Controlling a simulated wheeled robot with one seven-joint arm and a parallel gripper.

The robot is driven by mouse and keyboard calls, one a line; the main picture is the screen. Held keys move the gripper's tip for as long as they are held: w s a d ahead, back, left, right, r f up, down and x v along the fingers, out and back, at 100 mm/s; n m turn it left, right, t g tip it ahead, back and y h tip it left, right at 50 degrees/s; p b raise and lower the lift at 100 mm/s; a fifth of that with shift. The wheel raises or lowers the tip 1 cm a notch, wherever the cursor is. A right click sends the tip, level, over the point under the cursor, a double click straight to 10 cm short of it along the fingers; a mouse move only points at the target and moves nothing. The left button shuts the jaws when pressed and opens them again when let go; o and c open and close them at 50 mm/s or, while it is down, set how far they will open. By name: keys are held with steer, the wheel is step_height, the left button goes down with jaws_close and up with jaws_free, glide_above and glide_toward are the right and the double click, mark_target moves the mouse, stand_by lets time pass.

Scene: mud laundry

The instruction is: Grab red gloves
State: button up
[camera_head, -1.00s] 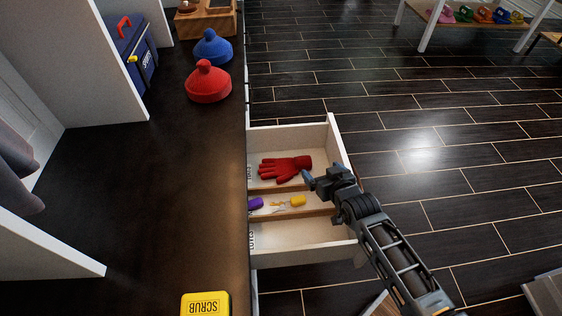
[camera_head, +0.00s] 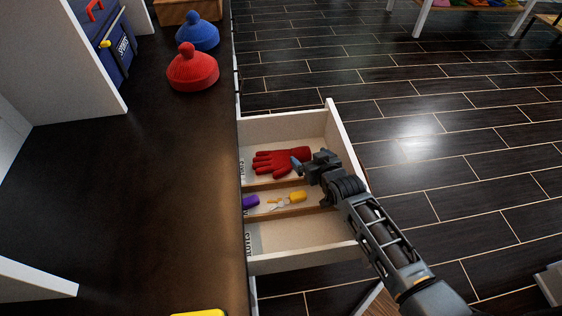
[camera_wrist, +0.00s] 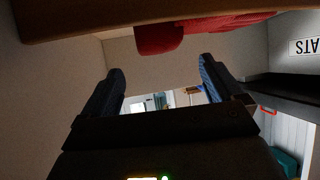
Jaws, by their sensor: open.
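The red gloves (camera_head: 280,160) lie flat in the far compartment of an open white drawer (camera_head: 334,118). They also show at the top of the wrist view (camera_wrist: 160,38), partly cut off. My gripper (camera_head: 302,162) is at the gloves' right end in the head view, over the drawer. In the wrist view my gripper (camera_wrist: 158,82) has its two blue fingers spread apart with nothing between them. The red lies beyond and above the fingertips in that view. I cannot tell whether a finger touches the gloves.
The middle compartment holds a purple item (camera_head: 250,202) and a yellow item (camera_head: 298,197). A wooden divider (camera_head: 262,187) separates it from the gloves. The near compartment looks mostly empty. A dark countertop (camera_head: 150,190) with red (camera_head: 193,72) and blue (camera_head: 198,34) hats runs along the left.

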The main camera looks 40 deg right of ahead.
mark_target(302, 150)
steer(key=b+x, duration=0.2)
steer(key=x, duration=0.3)
steer(key=c, duration=1.1)
